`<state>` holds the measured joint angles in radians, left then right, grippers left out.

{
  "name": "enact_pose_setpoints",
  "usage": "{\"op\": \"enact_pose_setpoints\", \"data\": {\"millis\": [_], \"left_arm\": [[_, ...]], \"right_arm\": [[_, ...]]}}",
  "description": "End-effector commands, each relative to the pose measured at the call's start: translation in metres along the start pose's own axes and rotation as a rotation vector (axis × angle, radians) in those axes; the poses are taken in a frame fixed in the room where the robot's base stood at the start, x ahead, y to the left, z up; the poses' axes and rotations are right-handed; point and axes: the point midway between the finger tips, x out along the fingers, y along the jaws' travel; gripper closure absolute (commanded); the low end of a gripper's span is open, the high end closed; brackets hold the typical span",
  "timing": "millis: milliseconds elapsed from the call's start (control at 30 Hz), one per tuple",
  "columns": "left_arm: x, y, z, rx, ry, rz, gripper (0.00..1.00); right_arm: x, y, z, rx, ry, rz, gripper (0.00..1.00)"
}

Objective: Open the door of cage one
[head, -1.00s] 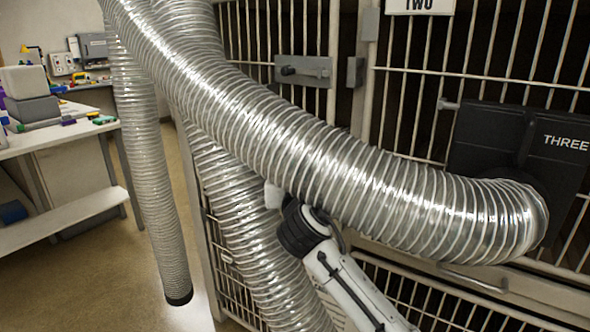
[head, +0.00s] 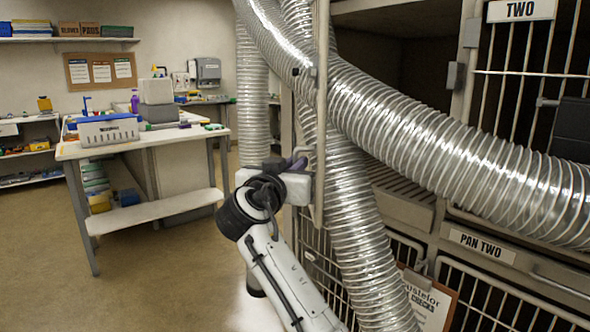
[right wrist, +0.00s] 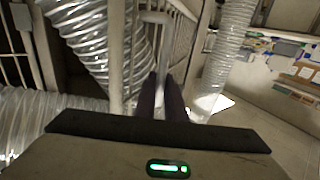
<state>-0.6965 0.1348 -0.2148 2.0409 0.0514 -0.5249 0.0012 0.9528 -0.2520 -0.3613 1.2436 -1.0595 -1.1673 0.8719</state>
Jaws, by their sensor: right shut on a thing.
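The barred door of the upper left cage (head: 322,110), which I take for cage one, stands swung out and shows nearly edge-on in the head view. Its latch (head: 304,72) is on the door's edge. The dark cage opening shows to its right, partly hidden by hoses. My right gripper (head: 298,165) is at the door's free edge, shut on a part of the door. In the right wrist view the fingers (right wrist: 160,98) close around a thin pale bar; the exact grip is hard to see. My left gripper is not in view.
Silver corrugated hoses (head: 440,135) hang across the cage fronts, close to the door and my right arm. The TWO sign (head: 520,10) marks the cage to the right. A white worktable (head: 150,143) stands at the left. The floor (head: 165,270) between is clear.

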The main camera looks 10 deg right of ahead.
Motion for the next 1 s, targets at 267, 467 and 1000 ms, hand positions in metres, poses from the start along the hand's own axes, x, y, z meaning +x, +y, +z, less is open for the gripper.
{"op": "enact_pose_setpoints", "data": {"millis": [267,467,1000], "left_arm": [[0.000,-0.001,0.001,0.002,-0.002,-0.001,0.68],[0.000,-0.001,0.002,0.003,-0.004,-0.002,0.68],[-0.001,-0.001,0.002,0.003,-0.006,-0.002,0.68]], "right_arm": [[0.001,-0.001,-0.002,0.001,0.004,-0.001,1.00],[0.001,-0.001,-0.003,0.002,0.005,-0.002,0.75],[0.000,-0.002,-0.032,0.005,0.007,-0.003,0.72]]}}
